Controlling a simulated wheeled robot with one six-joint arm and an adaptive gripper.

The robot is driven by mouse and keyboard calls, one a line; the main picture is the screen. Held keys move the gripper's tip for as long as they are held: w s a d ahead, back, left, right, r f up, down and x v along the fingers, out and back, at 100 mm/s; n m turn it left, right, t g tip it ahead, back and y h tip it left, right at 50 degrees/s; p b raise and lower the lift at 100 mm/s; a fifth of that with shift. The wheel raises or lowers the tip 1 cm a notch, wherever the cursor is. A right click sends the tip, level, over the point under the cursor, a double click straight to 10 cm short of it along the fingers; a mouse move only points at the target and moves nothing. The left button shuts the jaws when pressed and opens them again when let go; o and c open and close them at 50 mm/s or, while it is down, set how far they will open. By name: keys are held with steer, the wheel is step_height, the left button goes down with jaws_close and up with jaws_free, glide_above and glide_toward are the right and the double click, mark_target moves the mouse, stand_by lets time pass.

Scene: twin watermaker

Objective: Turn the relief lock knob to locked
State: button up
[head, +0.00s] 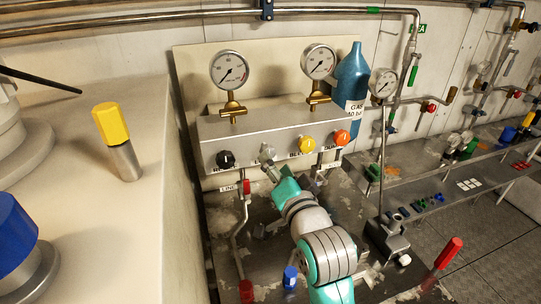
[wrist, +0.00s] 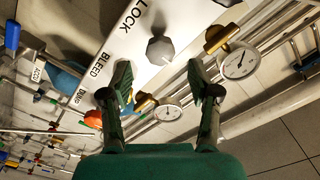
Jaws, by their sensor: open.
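The relief lock knob (head: 266,150) is a grey knob on the front of the metal panel box, between a black knob and a yellow knob. It also shows in the wrist view (wrist: 160,49), close to the printed word LOCK. My gripper (wrist: 160,68) is open, with its two fingers spread to the left and right just short of the knob. No contact with the knob is visible. In the head view my gripper (head: 271,170) reaches up to the knob from below and partly covers it and its label.
A black knob (head: 226,159), a yellow knob (head: 307,144) and an orange knob (head: 342,137) sit on the same panel. Two gauges (head: 230,69) (head: 319,61) stand above it. A red-handled valve (head: 246,187) and pipe are left of my arm. A blue bottle (head: 351,80) stands behind.

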steer(key=v, duration=0.5)
steer(key=shift+s+d, duration=0.1)
steer(key=shift+s, duration=0.3)
steer(key=s+d+f+n+h, duration=0.1)
steer(key=s+d+f, duration=0.2)
steer(key=s+f, duration=0.35)
steer(key=s+d+f+n+g+h, duration=0.1)
steer(key=s+d+f, duration=0.2)
steer(key=s+f, duration=0.35)
steer(key=s+d+f+n+h, duration=0.1)
steer(key=s+d+f, duration=0.25)
steer(key=f, duration=0.55)
steer(key=s+d+f+n+h, duration=0.1)
steer(key=s+d, duration=0.1)
steer(key=s, duration=1)
steer(key=s+d+f+n+g+h, duration=0.1)
steer(key=s+d+f+n, duration=0.1)
steer(key=s, duration=1.1)
steer(key=shift+f+g, duration=0.3)
